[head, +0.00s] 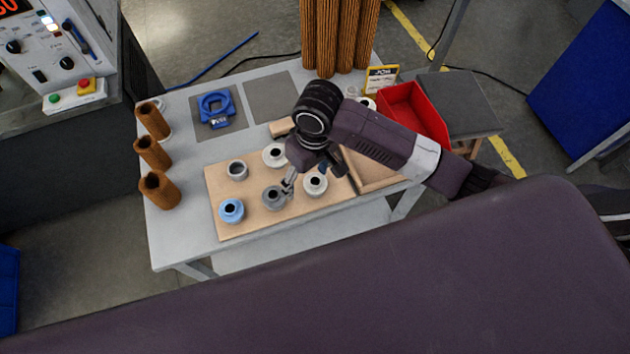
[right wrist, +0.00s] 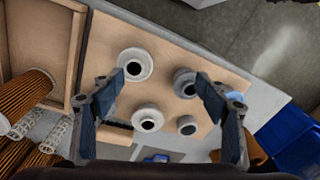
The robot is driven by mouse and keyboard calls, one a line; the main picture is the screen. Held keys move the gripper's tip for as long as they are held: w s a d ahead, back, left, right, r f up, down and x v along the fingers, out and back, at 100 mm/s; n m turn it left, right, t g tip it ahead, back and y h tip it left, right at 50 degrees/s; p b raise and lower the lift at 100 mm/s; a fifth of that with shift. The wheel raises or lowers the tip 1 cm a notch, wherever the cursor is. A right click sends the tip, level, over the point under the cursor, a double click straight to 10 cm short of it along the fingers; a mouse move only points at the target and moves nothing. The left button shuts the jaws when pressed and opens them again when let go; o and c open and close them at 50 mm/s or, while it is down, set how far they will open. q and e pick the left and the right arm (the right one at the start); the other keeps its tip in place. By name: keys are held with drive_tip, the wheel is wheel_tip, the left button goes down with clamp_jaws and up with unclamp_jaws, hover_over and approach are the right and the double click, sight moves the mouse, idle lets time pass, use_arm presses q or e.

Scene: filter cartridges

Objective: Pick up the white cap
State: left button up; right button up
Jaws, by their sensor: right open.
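Two white caps stand on the tan board (head: 254,220). One white cap (head: 315,184) is at the right, and a wider-rimmed white cap (head: 275,155) is at the back; the right wrist view shows the same two, one higher (right wrist: 135,64) and one lower (right wrist: 148,118). My right gripper (head: 303,178) is above the board among the caps, open and empty. In the right wrist view its fingers (right wrist: 158,80) are spread, with the caps beyond and apart from them. My left gripper is not in view.
Also on the board are a grey cap (head: 273,198), a blue cap (head: 231,210) and a paler grey ring-like cap (head: 237,170). Brown filter tubes (head: 152,120) line the table's left side. A red bin (head: 412,112) stands at the right, beyond my forearm.

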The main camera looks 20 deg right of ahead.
sight(315, 181)
drive_tip(key=d, duration=0.1)
drive_tip(key=w+d, duration=0.1)
drive_tip(key=w+d+h, duration=0.1)
drive_tip(key=shift+w+r+m, duration=0.2)
drive_tip(key=shift+r+m, duration=0.1)
drive_tip(key=shift+r, duration=0.05)
wheel_tip(315, 181, down, 2)
drive_tip(key=shift+f+p, duration=0.15)
drive_tip(key=shift+p, duration=0.2)
wheel_tip(315, 181, down, 4)
drive_tip(key=shift+w+f+p, duration=0.1)
drive_tip(key=shift+w+p, duration=0.05)
drive_tip(key=shift+p, duration=0.6)
drive_tip(key=shift+f, duration=0.5)
drive_tip(key=c, duration=1)
